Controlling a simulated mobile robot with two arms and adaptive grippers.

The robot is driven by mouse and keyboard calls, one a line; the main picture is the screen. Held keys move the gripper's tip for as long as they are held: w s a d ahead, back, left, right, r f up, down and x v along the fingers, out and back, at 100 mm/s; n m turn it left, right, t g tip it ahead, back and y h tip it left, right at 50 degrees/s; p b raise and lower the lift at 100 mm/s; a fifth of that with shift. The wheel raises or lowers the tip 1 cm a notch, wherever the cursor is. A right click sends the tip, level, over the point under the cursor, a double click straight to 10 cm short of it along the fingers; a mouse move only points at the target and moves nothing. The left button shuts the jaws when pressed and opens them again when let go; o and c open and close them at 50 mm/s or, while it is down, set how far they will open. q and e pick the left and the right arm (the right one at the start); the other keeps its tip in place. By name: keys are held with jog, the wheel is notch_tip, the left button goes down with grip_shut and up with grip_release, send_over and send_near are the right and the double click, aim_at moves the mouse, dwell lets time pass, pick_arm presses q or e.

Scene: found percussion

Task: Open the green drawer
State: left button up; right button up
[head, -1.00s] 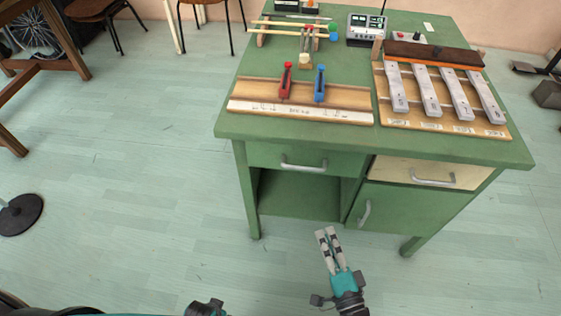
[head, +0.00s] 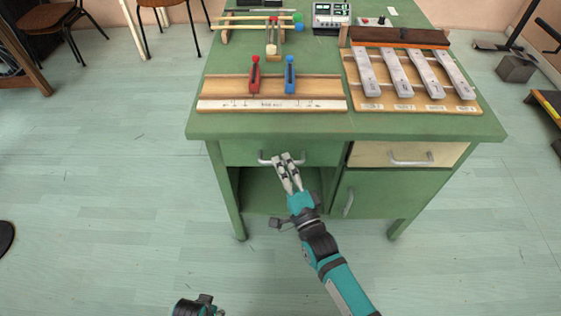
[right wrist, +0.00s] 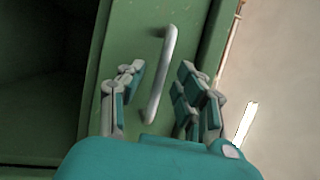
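The green drawer (head: 245,153) is at the upper left of the green desk's front, closed, with a light metal bar handle (head: 265,161). My right gripper (head: 284,158) is at this handle, its fingertips covering the handle's right part in the head view. In the right wrist view the handle (right wrist: 163,75) stands nearly upright between the spread fingers (right wrist: 157,88). The fingers are open around it, with a gap on each side; contact does not show. Of my left arm only a dark wrist part shows at the bottom edge; its fingers are out of frame.
Below the drawer is an open compartment (head: 262,193). To its right are a cream drawer (head: 375,154) and a green door (head: 372,197). The desk top (head: 310,127) holds a wooden rack (head: 225,88) and metal bars (head: 397,72). The floor in front is clear.

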jog(key=shift+x, duration=0.95)
grip_shut()
